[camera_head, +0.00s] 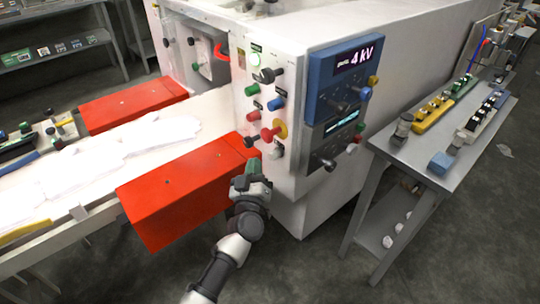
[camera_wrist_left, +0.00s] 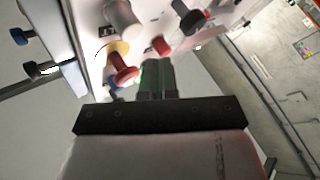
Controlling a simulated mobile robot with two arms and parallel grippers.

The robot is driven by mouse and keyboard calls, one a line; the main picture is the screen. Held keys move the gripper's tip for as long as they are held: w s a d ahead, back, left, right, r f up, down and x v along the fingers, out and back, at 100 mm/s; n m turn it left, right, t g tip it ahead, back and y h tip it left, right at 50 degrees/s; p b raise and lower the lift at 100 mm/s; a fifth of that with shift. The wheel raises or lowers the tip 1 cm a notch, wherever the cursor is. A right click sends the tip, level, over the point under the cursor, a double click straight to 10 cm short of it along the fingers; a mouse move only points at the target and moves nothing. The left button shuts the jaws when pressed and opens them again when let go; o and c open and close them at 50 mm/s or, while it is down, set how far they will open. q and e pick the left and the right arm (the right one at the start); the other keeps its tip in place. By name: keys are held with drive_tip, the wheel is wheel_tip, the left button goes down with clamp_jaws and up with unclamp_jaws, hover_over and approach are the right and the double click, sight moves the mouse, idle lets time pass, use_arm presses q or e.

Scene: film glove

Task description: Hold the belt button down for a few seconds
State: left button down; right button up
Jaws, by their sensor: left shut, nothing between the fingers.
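The white machine's front panel (camera_head: 285,60) carries several coloured buttons and knobs. I cannot tell from the labels which is the belt button. My left gripper (camera_head: 252,166) is shut and empty at the panel's lower left corner, just below a small dark red button (camera_head: 249,141). In the left wrist view my closed fingers (camera_wrist_left: 157,78) point at the panel, between a red mushroom button on a yellow ring (camera_wrist_left: 123,72) and a small red button (camera_wrist_left: 161,45). Contact with a button cannot be made out. My right gripper is not in view.
Red covers (camera_head: 175,195) flank the pale conveyor (camera_head: 110,150), which carries white film gloves (camera_head: 75,170). A blue 4 kV unit (camera_head: 345,70) is on the machine's right face. A grey side table (camera_head: 420,150) stands right. The floor between is clear.

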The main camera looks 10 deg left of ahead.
use_arm(q)
drive_tip(key=s+a+p, duration=0.1)
drive_tip(key=s+a, duration=0.1)
drive_tip(key=s, duration=0.1)
drive_tip(key=shift+a, duration=0.15)
drive_tip(key=shift+w, duration=0.1)
drive_tip(key=s+f+m+g+h+p, duration=0.15)
drive_tip(key=s+f+g, duration=0.35)
drive_tip(key=f, duration=0.6)
drive_tip(key=s+f+m+g+h, duration=0.1)
drive_tip(key=s+f+m+g, duration=0.15)
drive_tip(key=s+f, duration=0.65)
drive_tip(key=s+f+m+g+h, duration=0.1)
drive_tip(key=s+f+m+g, duration=0.2)
drive_tip(key=f, duration=1)
drive_tip(key=s+a+f+g, duration=0.1)
drive_tip(key=s+f+g, duration=0.2)
drive_tip(key=s, duration=0.8)
drive_tip(key=s+a+f+m+g+y+p, duration=0.1)
drive_tip(key=s+a+f+g, duration=0.1)
drive_tip(key=s+f, duration=0.4)
drive_tip(key=s+a+f+m+g, duration=0.1)
drive_tip(key=s+f+g, duration=0.3)
drive_tip(key=s, duration=1.1)
drive_tip(key=shift+s+a+f+g+y, duration=0.35)
drive_tip(key=shift+a+g, duration=0.1)
drive_tip(key=shift+a, duration=0.25)
drive_tip(key=shift+w, duration=0.15)
